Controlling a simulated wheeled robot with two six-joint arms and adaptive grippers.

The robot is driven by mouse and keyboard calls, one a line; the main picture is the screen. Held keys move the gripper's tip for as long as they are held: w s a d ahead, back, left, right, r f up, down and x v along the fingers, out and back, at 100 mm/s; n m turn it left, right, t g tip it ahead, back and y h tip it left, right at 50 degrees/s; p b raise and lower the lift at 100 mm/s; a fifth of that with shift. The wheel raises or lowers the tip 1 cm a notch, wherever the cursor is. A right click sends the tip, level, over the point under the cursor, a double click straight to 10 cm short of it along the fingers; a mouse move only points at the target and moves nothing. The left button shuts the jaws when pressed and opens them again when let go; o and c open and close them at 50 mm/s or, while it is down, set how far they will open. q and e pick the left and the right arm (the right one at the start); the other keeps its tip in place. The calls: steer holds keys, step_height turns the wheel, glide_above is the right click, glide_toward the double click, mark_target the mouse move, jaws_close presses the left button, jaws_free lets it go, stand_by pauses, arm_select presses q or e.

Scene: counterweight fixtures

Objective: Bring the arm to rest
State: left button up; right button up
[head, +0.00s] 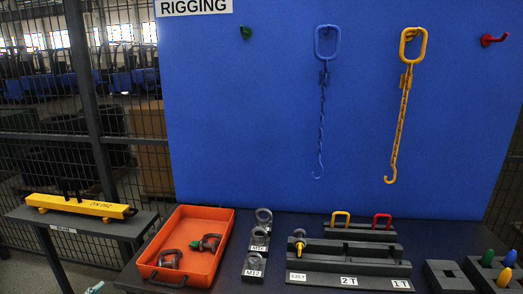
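Neither of my grippers shows in the head view, and no arm of mine can be made out. A blue rigging board (260,120) stands behind a dark table (225,278). A blue chain sling (321,100) and a yellow chain sling (403,105) hang on the board. A yellow beam (80,207) lies on a small side stand (120,228) at the left.
An orange tray (215,265) holds metal lifting rings. Eyebolts on blocks (255,265), a grey rack (340,262) marked 2 T and 1 T, and a peg block (485,275) stand to its right. A small pale object (95,287) at the lower left is unclear.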

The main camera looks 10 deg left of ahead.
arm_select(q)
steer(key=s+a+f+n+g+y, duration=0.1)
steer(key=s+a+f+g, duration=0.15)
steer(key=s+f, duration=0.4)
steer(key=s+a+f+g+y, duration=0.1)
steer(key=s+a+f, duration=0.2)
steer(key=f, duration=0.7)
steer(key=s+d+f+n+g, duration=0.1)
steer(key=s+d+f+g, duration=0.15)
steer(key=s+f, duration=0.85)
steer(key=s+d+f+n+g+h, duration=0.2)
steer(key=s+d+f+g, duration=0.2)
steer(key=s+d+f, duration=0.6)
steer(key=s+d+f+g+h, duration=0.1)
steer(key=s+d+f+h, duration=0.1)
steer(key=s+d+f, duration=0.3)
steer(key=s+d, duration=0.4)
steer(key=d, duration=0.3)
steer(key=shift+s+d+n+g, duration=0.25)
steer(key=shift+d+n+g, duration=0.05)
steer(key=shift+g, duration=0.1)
